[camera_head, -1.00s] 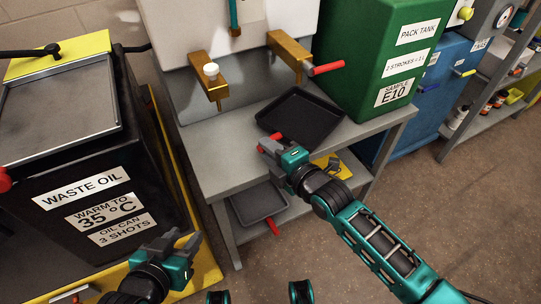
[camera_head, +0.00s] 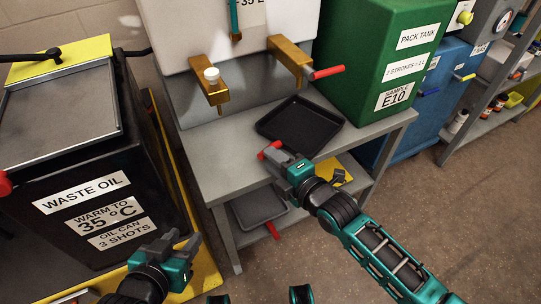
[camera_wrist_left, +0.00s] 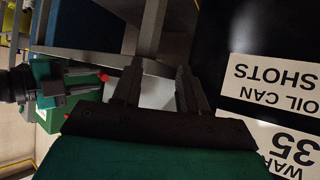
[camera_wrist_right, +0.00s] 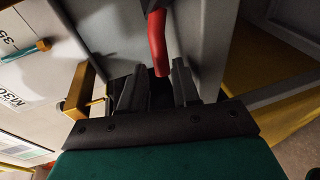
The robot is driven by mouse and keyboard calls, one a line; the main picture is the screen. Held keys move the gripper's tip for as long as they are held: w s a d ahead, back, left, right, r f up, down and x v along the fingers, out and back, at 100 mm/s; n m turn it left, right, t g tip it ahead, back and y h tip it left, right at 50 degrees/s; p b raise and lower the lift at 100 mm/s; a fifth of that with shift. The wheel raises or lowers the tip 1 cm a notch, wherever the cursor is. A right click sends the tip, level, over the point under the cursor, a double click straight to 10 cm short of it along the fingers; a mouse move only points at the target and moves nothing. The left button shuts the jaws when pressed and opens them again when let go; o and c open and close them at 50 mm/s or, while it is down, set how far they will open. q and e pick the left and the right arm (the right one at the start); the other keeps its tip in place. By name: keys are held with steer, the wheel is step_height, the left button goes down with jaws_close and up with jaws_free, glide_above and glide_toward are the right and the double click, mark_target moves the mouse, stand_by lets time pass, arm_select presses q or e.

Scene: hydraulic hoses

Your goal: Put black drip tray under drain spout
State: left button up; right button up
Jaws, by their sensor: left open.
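A black drip tray (camera_head: 298,122) lies flat on the grey bench, in front of the right brass spout (camera_head: 290,58). Its red handle (camera_head: 270,149) points toward me; in the right wrist view the handle (camera_wrist_right: 157,42) has its end between the fingertips. My right gripper (camera_head: 276,163) is open around that end, with a gap beside it. The left brass spout (camera_head: 210,85) has a white cap. A second dark tray (camera_head: 258,208) with a red handle is on the lower shelf. My left gripper (camera_head: 183,242) is open and empty, by the waste oil bin.
The waste oil bin (camera_head: 75,185) stands at the left. A green pack tank (camera_head: 375,60) stands right of the tray, close to its right corner. The bench top (camera_head: 210,160) is clear left of the tray. A yellow object (camera_head: 330,170) shows on the lower shelf.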

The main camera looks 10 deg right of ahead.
arm_select(q)
steer(key=shift+s+a+r+y+p, duration=0.3)
steer(key=shift+a+r+p, duration=0.2)
steer(key=shift+p, duration=0.75)
arm_select(e)
steer(key=s+d+f+m+g+h, duration=0.1)
steer(key=s+d+m+h, duration=0.1)
steer(key=s+d+m, duration=0.2)
steer(key=s+d+f+m+g+h, duration=0.1)
steer(key=s+d+m, duration=0.3)
steer(key=s+m, duration=0.7)
steer(key=m+h, duration=0.1)
steer(key=m, duration=0.4)
steer(key=shift+s+d+f+m+g+h, duration=0.2)
steer(key=shift+s+m+g+h, duration=0.1)
steer(key=shift+m+g, duration=0.1)
arm_select(q)
steer(key=s+a+r+p, duration=0.1)
steer(key=a+r+p, duration=0.2)
steer(key=r+p, duration=0.9)
steer(key=p, duration=0.4)
steer(key=shift+s+y, duration=0.25)
steer(key=shift+y, duration=0.15)
arm_select(e)
steer(key=s+d+r, duration=0.1)
steer(key=d+r, duration=0.2)
steer(key=r, duration=0.9)
steer(key=shift+s+h, duration=0.15)
steer(key=shift+h, duration=0.25)
